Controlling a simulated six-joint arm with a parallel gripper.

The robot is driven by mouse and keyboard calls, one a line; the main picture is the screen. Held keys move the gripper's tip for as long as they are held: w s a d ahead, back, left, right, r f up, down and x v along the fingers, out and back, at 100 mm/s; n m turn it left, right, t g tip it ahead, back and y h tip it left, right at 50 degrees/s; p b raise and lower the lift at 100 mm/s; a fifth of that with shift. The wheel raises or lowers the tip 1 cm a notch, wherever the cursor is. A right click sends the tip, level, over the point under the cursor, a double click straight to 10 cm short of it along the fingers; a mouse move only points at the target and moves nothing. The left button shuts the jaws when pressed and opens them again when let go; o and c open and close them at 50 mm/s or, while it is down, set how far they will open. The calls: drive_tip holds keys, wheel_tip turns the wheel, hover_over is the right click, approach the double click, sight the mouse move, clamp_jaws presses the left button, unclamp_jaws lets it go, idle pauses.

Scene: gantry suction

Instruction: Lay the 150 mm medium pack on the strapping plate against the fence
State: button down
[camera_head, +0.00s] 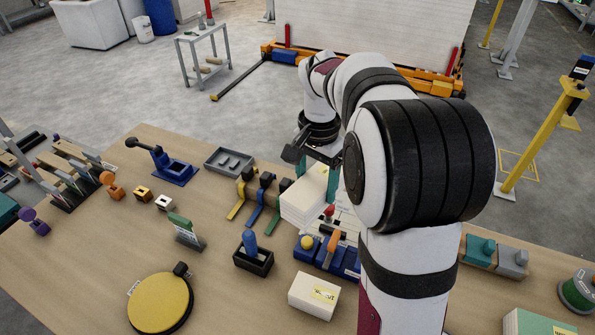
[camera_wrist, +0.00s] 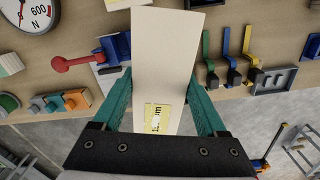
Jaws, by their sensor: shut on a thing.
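A long cream pack (camera_head: 303,197) with a yellow label is held between the teal fingers of my gripper (camera_head: 318,174), above the table. In the wrist view the pack (camera_wrist: 167,60) runs lengthwise away from my gripper (camera_wrist: 162,82), with one finger along each side. The label print is too small to read, so its size cannot be told. I cannot pick out the strapping plate or its fence for certain; my arm hides part of the table behind the pack.
Another cream pack (camera_head: 309,298) lies nearer on the table. A blue fixture (camera_head: 312,254) with yellow and orange knobs stands beside it. Yellow, blue and green hooked stands (camera_head: 263,203) are left of my gripper. A round yellow pad (camera_head: 160,303) lies front left. The wrist view shows a dial (camera_wrist: 28,12).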

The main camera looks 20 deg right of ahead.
drive_tip(key=d+f+m, duration=0.1)
drive_tip(key=d+m, duration=0.1)
drive_tip(key=d+f+m, duration=0.3)
drive_tip(key=d+m, duration=0.2)
drive_tip(key=shift+w+f, duration=0.15)
drive_tip(key=shift+w, duration=0.15)
drive_tip(key=s+d+f+m, duration=0.1)
drive_tip(key=d+f+m, duration=0.3)
drive_tip(key=d+m, duration=0.3)
drive_tip(key=shift+d+f+m, duration=0.15)
drive_tip(key=shift+f+m, duration=0.25)
drive_tip(key=shift+m, duration=0.2)
drive_tip(key=shift+s, duration=0.1)
drive_tip(key=shift+f, duration=2.9)
drive_tip(key=shift+f, duration=1.45)
unclamp_jaws()
drive_tip(key=shift+f, duration=0.1)
wheel_tip(320, 180, up, 16)
